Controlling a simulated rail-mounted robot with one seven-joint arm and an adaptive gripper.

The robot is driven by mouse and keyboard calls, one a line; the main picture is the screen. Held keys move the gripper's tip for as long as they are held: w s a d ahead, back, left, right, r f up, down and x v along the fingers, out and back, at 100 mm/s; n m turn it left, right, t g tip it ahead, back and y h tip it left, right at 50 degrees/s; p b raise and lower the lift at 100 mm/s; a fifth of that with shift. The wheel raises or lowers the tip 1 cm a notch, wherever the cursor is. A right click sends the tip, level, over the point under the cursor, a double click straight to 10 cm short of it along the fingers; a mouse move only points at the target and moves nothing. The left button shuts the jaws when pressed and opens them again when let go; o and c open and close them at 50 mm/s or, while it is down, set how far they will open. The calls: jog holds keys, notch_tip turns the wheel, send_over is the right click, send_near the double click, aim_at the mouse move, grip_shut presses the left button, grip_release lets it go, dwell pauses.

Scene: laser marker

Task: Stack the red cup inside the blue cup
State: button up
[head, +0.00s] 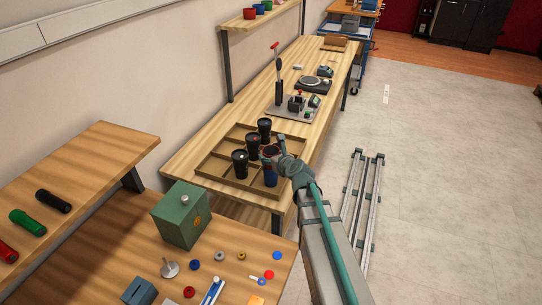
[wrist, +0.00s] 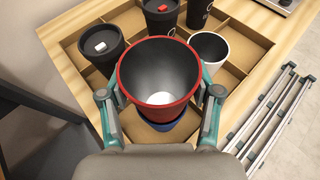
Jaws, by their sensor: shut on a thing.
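The red cup (wrist: 158,97), dark inside with a red outer wall and rim, is upright between the two fingers of my gripper (wrist: 162,90). The gripper is shut on it. The blue cup (wrist: 165,130) shows below the red cup in the wrist view, mostly hidden by it. In the head view the blue cup (head: 270,178) stands in the front right part of the tray, with my gripper (head: 271,152) and the red cup directly over it. I cannot tell whether the red cup's bottom is inside the blue cup or just above it.
The wooden compartment tray (head: 215,173) also holds several black cups (head: 240,163), close to the left of my gripper. A lever press (head: 279,85) stands farther back on the bench.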

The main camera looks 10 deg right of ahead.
jog(key=shift+f+b, duration=0.45)
jog(key=shift+f, duration=0.4)
jog(key=shift+f, duration=0.1)
jog(key=o, duration=0.8)
jog(key=shift+f+b, duration=0.25)
jog(key=shift+b, duration=0.1)
jog(key=shift+o, duration=0.9)
notch_tip(320, 180, up, 9)
jog(key=p, duration=0.9)
jog(key=shift+f, duration=0.2)
